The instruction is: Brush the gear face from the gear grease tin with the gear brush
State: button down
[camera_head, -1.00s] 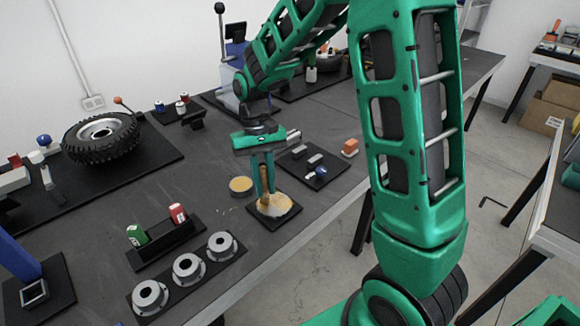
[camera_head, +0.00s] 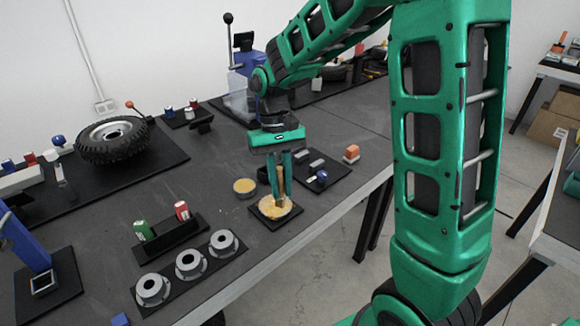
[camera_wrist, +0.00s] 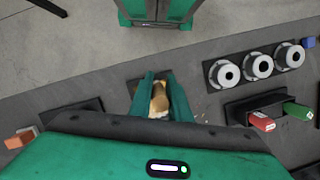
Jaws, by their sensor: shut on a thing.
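My gripper (camera_head: 280,172) is shut on the gear brush (camera_head: 281,186), a wooden-handled brush held head down. In the wrist view the brush (camera_wrist: 160,98) shows between the two green fingers. Its head is over the gear face (camera_head: 268,213), a round yellow-tan disc on a dark square plate, and seems to touch it. The bristle tips are hard to make out. The gear grease tin (camera_head: 244,186), a low round tin with yellow contents, stands just left of the plate, apart from the brush.
A dark tray with small blocks (camera_head: 322,176) lies behind right, with an orange block (camera_head: 351,153) near it. The table's front edge is close.

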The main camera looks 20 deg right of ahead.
jog(key=shift+r, duration=2.15)
jog(key=c, duration=2.3)
grip_release()
grip_shut()
